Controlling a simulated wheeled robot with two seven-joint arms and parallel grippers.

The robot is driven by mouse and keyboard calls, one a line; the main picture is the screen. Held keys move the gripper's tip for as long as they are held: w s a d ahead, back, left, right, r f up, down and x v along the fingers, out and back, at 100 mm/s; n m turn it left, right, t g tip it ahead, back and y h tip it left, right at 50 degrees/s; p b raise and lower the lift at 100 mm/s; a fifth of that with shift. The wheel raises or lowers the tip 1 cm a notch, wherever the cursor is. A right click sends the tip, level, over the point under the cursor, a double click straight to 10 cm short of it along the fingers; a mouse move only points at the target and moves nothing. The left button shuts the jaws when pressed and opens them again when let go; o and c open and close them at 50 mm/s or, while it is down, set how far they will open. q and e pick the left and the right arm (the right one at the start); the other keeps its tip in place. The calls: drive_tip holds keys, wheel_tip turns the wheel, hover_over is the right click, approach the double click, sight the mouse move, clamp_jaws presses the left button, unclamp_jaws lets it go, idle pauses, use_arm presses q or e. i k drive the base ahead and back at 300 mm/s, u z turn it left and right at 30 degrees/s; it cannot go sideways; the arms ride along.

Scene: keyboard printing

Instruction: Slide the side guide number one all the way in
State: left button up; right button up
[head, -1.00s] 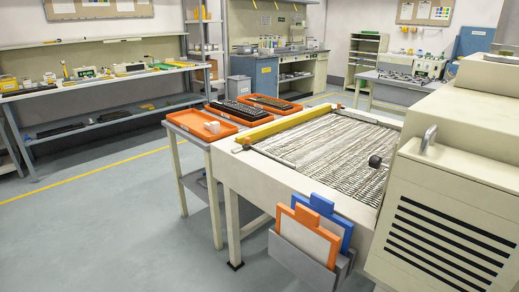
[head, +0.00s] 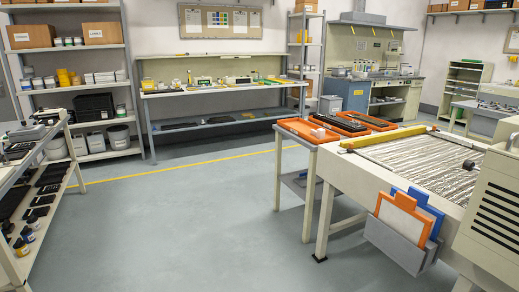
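The cream machine at the right has a flat bed of grey rollers or slats (head: 420,160). A black knob (head: 468,165) stands on the right part of the bed. I cannot tell which part is side guide number one, as no label is readable. Neither of my grippers is in view.
A small side table with orange trays (head: 301,129) adjoins the machine. A grey holder with orange and blue boards (head: 401,244) hangs on its front. Shelving stands at left and back, a cart (head: 38,153) at near left. The grey floor (head: 190,215) between is clear.

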sight(351, 144)
drive_tip(key=u, duration=0.9)
drive_tip(key=i, duration=0.4)
drive_tip(key=z, duration=0.55)
drive_tip(key=i, duration=1.55)
drive_tip(key=z, duration=1.05)
